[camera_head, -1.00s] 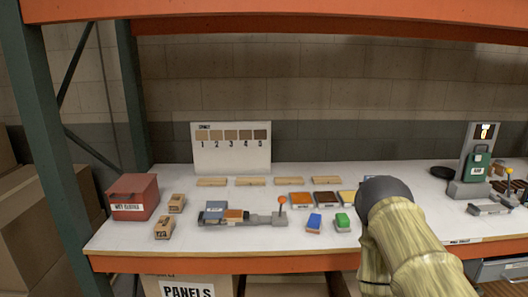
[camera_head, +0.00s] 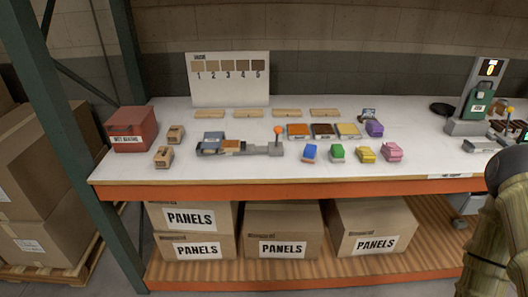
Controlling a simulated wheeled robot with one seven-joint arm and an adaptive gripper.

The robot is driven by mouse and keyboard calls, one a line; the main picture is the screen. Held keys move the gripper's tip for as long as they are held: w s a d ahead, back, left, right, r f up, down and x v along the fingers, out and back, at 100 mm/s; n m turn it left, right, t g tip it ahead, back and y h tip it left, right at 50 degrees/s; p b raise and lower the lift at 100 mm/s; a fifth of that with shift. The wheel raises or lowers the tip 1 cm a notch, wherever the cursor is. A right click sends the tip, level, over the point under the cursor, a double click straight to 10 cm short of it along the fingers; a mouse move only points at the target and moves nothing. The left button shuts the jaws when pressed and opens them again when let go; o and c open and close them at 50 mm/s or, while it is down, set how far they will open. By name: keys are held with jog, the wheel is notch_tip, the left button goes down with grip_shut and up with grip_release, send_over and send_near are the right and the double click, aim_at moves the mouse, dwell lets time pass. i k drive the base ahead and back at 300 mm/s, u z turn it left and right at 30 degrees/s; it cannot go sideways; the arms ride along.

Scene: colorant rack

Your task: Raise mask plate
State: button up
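A grey fixture (camera_head: 262,149) stands on the white bench, left of the middle. A blue-grey plate (camera_head: 213,138) sits on its left part, next to a brown-orange piece (camera_head: 233,145). I cannot tell for sure whether the blue-grey plate is the mask plate, or whether it is raised. An upright lever with an orange knob (camera_head: 278,130) stands at the fixture's right end. Only part of my arm shows at the right edge, well away from the fixture. My gripper is not in view.
A red box (camera_head: 131,129) and small cardboard-brown blocks (camera_head: 163,157) lie left of the fixture. Coloured blocks (camera_head: 366,154) lie to its right. A numbered sample board (camera_head: 228,80) stands behind. A second device with a green part (camera_head: 476,100) is at right. Boxes fill the shelf below.

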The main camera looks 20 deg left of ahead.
aim_at(212, 140)
jog(key=z, duration=0.45)
jog(key=k, duration=0.8)
jog(key=u, duration=1.4)
jog(key=i, duration=0.45)
jog(key=z, duration=0.05)
